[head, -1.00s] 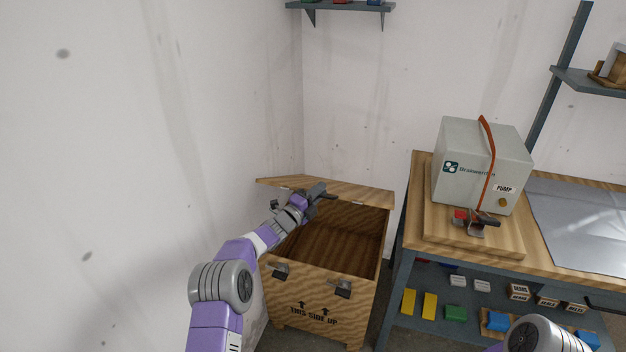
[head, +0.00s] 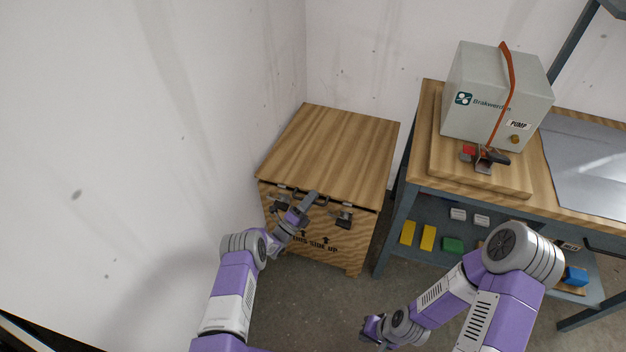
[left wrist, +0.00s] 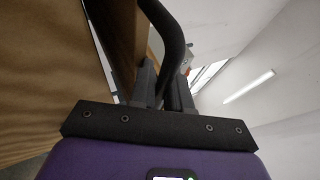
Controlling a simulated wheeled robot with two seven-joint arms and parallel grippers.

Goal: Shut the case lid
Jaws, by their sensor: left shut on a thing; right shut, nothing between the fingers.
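The wooden case (head: 345,260), marked "THIS SIDE UP", stands on the floor by the wall. Its wooden lid (head: 335,145) lies flat over the top; a thin dark line shows along its front edge, and I cannot tell if it is fully seated. My left gripper (head: 309,199) is at the lid's front edge, shut on a dark curved handle (left wrist: 170,35), which passes between its fingers in the left wrist view. Metal latches (head: 344,218) hang on the case front on both sides of the gripper. My right gripper (head: 372,328) is shut and empty, low over the floor.
A workbench (head: 407,180) stands right of the case with a narrow gap between. A grey pump box (head: 490,100) with an orange strap sits on it. Its lower shelf holds yellow (head: 428,238) and green blocks. The wall is close on the left.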

